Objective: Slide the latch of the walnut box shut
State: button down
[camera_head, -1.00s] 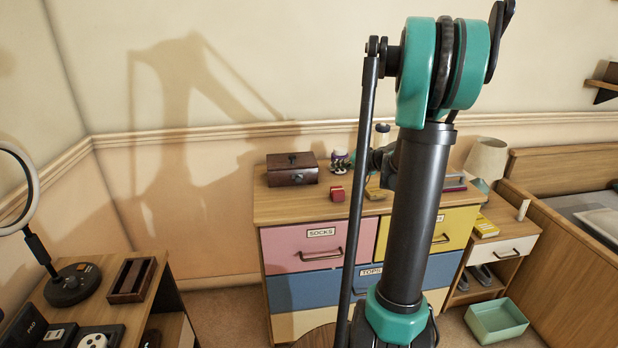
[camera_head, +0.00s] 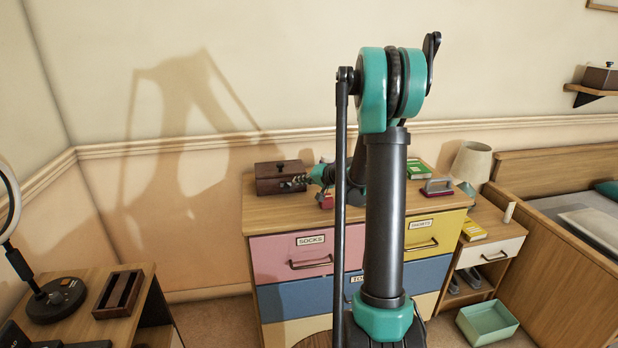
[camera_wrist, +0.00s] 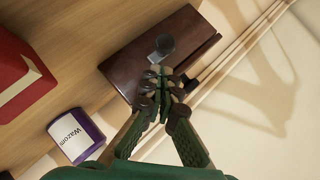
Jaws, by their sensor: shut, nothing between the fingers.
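A dark brown wooden box (camera_head: 272,179), apparently the walnut box, sits on the left part of the dresser top, lid down, with a dark knob on top. In the wrist view the box (camera_wrist: 132,68) lies just beyond my fingers, with a grey rounded piece (camera_wrist: 164,45) on it. My gripper (camera_head: 302,180) is at the right front of the box, fingertips together and empty. In the wrist view my gripper (camera_wrist: 163,84) overlaps the box's edge; I cannot tell whether it touches. The latch is not clearly visible, and my fingers hide part of the box.
A red block (camera_head: 326,200) and a purple-and-white Wazom container (camera_wrist: 77,138) stand close to my gripper. A grey-handled red item (camera_head: 437,188) and a green box (camera_head: 419,170) are farther right on the dresser (camera_head: 262,216). Another brown box (camera_head: 600,78) is on the wall shelf.

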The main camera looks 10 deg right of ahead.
aim_at(286, 186)
jog(key=shift+a+f, duration=0.55)
jog(key=shift+a, duration=0.15)
jog(key=a, duration=0.4)
jog(key=shift+a, duration=0.1)
